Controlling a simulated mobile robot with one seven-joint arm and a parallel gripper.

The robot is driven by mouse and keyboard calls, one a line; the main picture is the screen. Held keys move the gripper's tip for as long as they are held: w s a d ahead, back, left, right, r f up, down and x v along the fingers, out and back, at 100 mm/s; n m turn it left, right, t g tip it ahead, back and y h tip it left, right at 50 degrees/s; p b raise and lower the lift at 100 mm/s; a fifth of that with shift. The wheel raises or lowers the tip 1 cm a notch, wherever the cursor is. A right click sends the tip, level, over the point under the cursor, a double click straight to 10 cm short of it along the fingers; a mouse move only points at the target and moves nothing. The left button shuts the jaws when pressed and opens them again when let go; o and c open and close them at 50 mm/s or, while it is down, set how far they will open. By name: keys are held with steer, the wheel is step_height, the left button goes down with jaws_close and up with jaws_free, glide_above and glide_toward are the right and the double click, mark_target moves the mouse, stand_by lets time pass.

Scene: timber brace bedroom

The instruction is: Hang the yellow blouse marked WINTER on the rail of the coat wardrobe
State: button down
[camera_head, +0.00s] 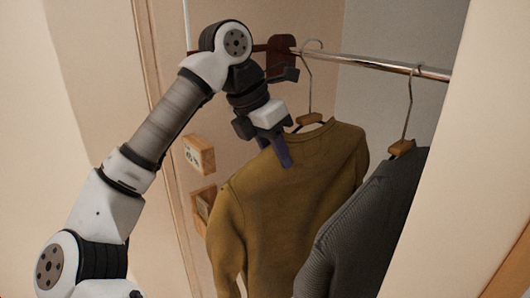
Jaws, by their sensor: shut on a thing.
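The yellow blouse (300,190) is mustard-coloured and hangs upright on a wooden hanger (309,119) inside the wardrobe. No WINTER mark is readable on it. The hanger's metal hook (309,85) rises to the rail (375,63), and its curved top shows at the rail near the dark end bracket. I cannot tell whether the hook bears on the rail. My gripper (281,153) is shut on the blouse at its left shoulder, near the collar. The fingers hide part of that shoulder.
A dark grey knitted garment (365,225) hangs on its own hanger to the right, close to the yellow blouse, and overlaps its lower right side. Two small wooden pieces (199,155) stick out at the left, the upper with a pale label. The rail is bare between the two hooks.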

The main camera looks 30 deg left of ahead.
mark_target(301, 141)
steer(key=shift+w+d+r+p, duration=0.1)
steer(key=shift+w+d+p, duration=0.3)
steer(key=shift+w, duration=0.65)
steer(key=shift+w+d+f+p, duration=0.1)
steer(key=shift+w+d+p, duration=0.25)
steer(key=shift+w, duration=0.7)
steer(key=shift+w+d+r+p, duration=0.1)
steer(key=shift+w+d+p, duration=0.15)
steer(key=shift+w+d, duration=0.55)
steer(key=shift+w+a+f+b, duration=0.15)
steer(key=shift+w+f+b, duration=0.05)
steer(key=shift+f+b, duration=0.25)
steer(key=shift+w+a+f+b, duration=0.15)
steer(key=shift+f+b, duration=0.15)
steer(key=shift+f, duration=0.2)
